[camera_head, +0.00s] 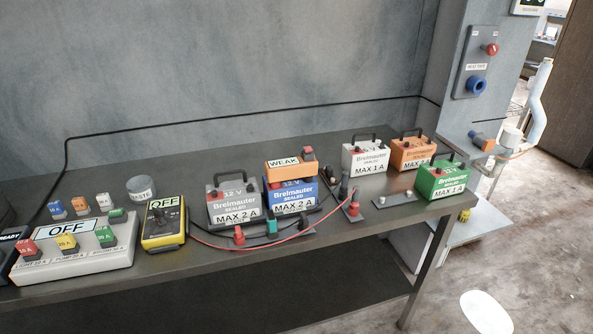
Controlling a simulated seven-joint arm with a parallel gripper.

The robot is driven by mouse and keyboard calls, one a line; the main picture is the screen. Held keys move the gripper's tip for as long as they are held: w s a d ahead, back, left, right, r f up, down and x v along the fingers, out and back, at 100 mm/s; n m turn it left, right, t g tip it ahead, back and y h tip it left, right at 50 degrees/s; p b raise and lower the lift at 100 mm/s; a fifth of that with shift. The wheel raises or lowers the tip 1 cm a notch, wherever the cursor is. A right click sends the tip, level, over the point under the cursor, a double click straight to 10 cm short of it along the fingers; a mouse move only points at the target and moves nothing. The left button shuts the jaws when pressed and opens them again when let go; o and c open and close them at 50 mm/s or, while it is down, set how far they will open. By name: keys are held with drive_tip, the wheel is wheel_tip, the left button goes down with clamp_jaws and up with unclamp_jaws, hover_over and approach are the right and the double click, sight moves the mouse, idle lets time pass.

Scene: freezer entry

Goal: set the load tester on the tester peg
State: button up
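An orange box with a "WEAK" label (283,168), which looks like the load tester, sits on top of a blue battery (291,196). A dark reddish block (308,154) is at its right end. A low grey plate with small upright studs (395,200) lies on the bench to the right; I cannot tell if one of these is the tester peg. My gripper is not clearly visible, and nothing is seen holding the orange box.
Grey (233,205), white (365,157), orange (412,153) and green (443,181) batteries stand on the dark bench (120,285). A yellow "OFF" device (164,224) has red and black leads crossing the front. A fuse panel (75,254) is at left.

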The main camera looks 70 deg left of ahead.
idle(0.4)
drive_tip(key=c, duration=0.7)
